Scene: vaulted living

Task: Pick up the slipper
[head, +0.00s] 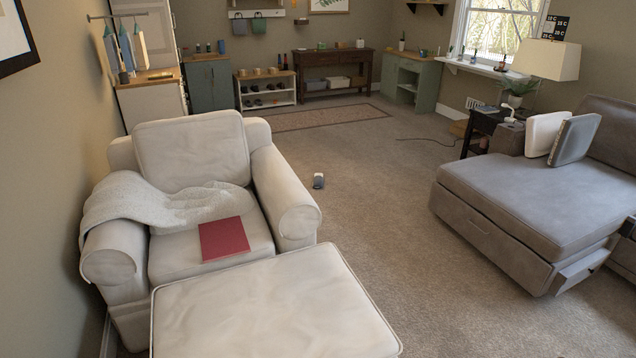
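Neither of my grippers shows in the head view.
A cream armchair (190,150) with a red book (224,239) and its ottoman (270,310) fill the near left. A grey chaise sofa (540,190) stands on the right. Open carpet (385,220) lies between them. A rug (315,117) and low cabinets are at the back.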

